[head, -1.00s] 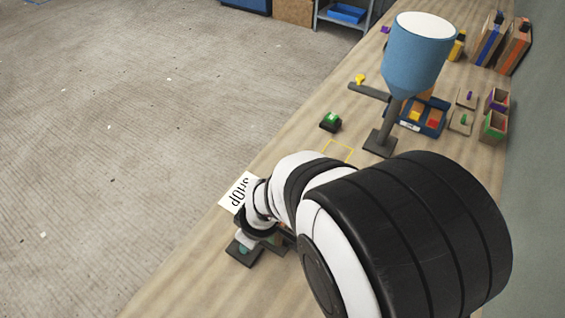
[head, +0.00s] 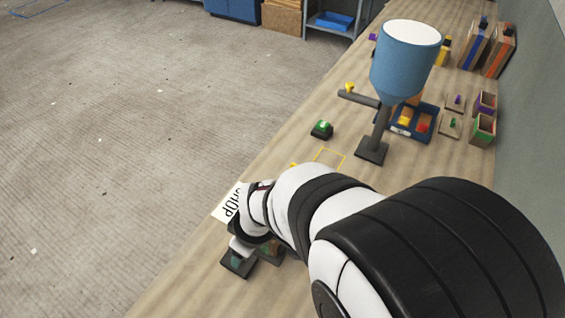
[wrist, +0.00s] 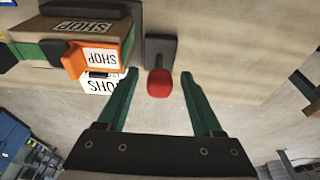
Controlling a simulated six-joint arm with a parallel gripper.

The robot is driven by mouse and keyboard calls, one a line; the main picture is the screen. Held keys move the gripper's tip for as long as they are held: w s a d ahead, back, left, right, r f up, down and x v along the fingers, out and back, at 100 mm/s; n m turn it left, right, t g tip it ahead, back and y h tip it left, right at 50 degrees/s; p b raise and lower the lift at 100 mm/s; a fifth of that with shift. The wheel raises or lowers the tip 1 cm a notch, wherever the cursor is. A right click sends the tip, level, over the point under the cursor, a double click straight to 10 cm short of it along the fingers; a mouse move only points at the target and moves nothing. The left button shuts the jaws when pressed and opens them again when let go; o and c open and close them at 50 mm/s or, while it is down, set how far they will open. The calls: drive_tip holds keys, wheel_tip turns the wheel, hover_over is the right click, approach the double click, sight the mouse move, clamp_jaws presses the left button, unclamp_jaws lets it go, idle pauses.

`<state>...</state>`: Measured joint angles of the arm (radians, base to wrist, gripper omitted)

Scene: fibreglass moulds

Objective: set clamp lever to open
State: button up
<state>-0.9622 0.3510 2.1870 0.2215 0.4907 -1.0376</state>
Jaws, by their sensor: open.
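A lever with a red knob (wrist: 160,84) stands on a dark base plate (wrist: 161,48) in the wrist view. I take it to be the clamp lever; its set position is not clear. My gripper (wrist: 159,74) is open, with one green finger on each side of the knob and a gap to both. I cannot tell how far the fingertips are above or below the knob. In the head view my gripper (head: 238,257) is low over the dark plate (head: 237,267) near the bench's front edge, and my arm hides the knob.
In the wrist view a brown box with a green and orange part (wrist: 85,58), marked SHOP, stands close left of the lever. In the head view a blue hopper (head: 404,62) on a stand and a green-topped block (head: 322,129) are farther along the bench.

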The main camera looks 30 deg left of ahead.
drive_tip(key=v, duration=1.3)
drive_tip(key=shift+r, duration=0.25)
drive_tip(key=shift+d, duration=0.1)
drive_tip(key=a+h, duration=0.1)
drive_tip(key=a, duration=0.4)
drive_tip(key=a+h, duration=0.1)
drive_tip(key=a, duration=0.4)
drive_tip(key=shift+a+r+h, duration=0.1)
drive_tip(key=shift+r+h, duration=0.05)
drive_tip(key=shift+h, duration=0.15)
clamp_jaws()
drive_tip(key=d+f, duration=0.3)
drive_tip(key=f, duration=0.7)
drive_tip(key=shift+d+f, duration=0.3)
drive_tip(key=shift+d, duration=0.05)
drive_tip(key=shift+d, duration=0.1)
drive_tip(key=shift+d+f, duration=0.15)
drive_tip(key=shift+d, duration=0.7)
drive_tip(key=shift+d+f, duration=0.1)
drive_tip(key=shift+d, duration=0.75)
